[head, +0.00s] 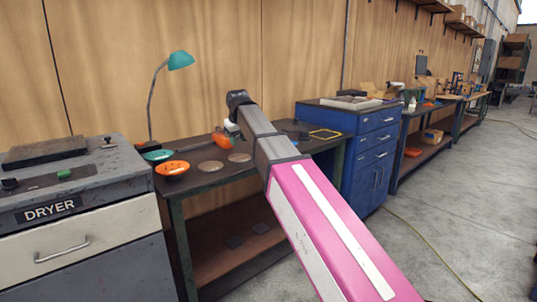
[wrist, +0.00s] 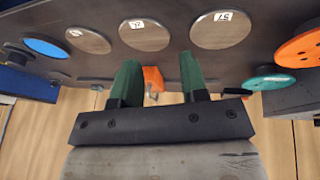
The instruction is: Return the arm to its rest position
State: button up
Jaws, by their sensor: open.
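My arm, pink and grey, reaches from the lower right to over the dark workbench in the head view. My gripper (head: 232,129) is small and partly hidden there behind my wrist. In the wrist view my gripper (wrist: 161,68) shows two green fingers standing apart with nothing held between them. An orange object (wrist: 152,76) shows in the gap beyond the fingers, and it also shows in the head view (head: 220,141) beside my gripper. I cannot tell how far it is from the fingertips.
The workbench (head: 196,149) carries an orange flanged disc (head: 172,168), a teal one (head: 157,156) and flat round plates (head: 211,166). A teal lamp (head: 181,60) stands behind. The dryer (head: 80,218) is left, a blue cabinet (head: 362,178) right. Open floor lies at right.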

jog(key=s+d+f+m+g, duration=0.1)
jog(key=d+f, duration=0.4)
jog(key=f, duration=0.2)
jog(key=s+d+f+m, duration=0.1)
jog(key=d+f, duration=0.3)
jog(key=f, duration=0.3)
jog(key=s+d+f+m+g, duration=0.1)
jog(key=s+d+f+m, duration=0.1)
jog(key=s+d+f, duration=0.4)
jog(key=s+d+f+m+g, duration=0.1)
jog(key=s+d+f, duration=0.6)
jog(key=f, duration=0.6)
jog(key=s+d+f+m+g+h, duration=0.1)
jog(key=s+d+f+m, duration=0.1)
jog(key=s+d+f, duration=0.5)
notch_tip(320, 180, down, 3)
jog(key=shift+s+d+f+m, duration=0.2)
jog(key=shift+d+m, duration=0.1)
jog(key=shift+d, duration=0.75)
